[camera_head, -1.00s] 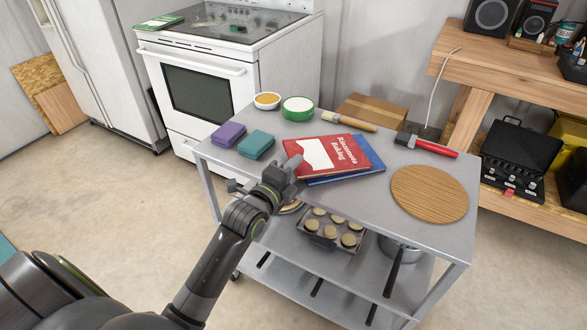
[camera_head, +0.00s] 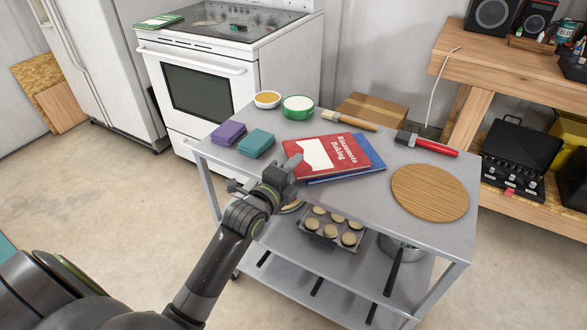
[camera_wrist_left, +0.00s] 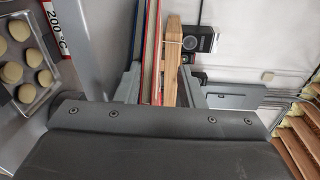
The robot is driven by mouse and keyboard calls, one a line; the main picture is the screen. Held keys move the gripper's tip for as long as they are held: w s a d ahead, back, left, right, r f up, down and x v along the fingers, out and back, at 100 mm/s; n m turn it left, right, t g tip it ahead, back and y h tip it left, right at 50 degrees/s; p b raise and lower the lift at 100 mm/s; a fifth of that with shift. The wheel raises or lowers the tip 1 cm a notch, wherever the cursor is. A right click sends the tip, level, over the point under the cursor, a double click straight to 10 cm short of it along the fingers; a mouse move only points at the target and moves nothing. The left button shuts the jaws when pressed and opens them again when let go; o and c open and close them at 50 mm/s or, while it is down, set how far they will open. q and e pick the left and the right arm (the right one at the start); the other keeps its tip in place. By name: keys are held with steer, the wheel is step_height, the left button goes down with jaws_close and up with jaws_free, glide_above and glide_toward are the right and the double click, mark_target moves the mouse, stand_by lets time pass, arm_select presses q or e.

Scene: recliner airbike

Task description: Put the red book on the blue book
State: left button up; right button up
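The red book (camera_head: 345,152), with white lettering, lies over the blue book (camera_head: 375,158) on the grey cart. The blue book shows along the right and front edges; the rest is hidden under the red one. In the left wrist view the edge of the red book (camera_wrist_left: 154,50) shows between the fingers. My left gripper (camera_head: 283,167) is at the front left corner of the red book. In the left wrist view the left gripper (camera_wrist_left: 162,75) is open, with a clear gap between the red edge and the right finger. My right gripper is not in view.
The cart top (camera_head: 335,202) also holds a purple block (camera_head: 228,133), a teal block (camera_head: 256,144), a green bowl (camera_head: 297,107), a wooden-handled brush (camera_head: 350,122), a red-handled tool (camera_head: 428,145) and a round wooden board (camera_head: 430,192).

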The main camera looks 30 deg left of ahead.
arm_select(q)
steer(key=shift+f, duration=0.2)
stand_by(0.7)
stand_by(0.4)
steer(key=shift+o, duration=0.7)
steer(key=shift+f, duration=0.15)
steer(key=shift+f, duration=0.2)
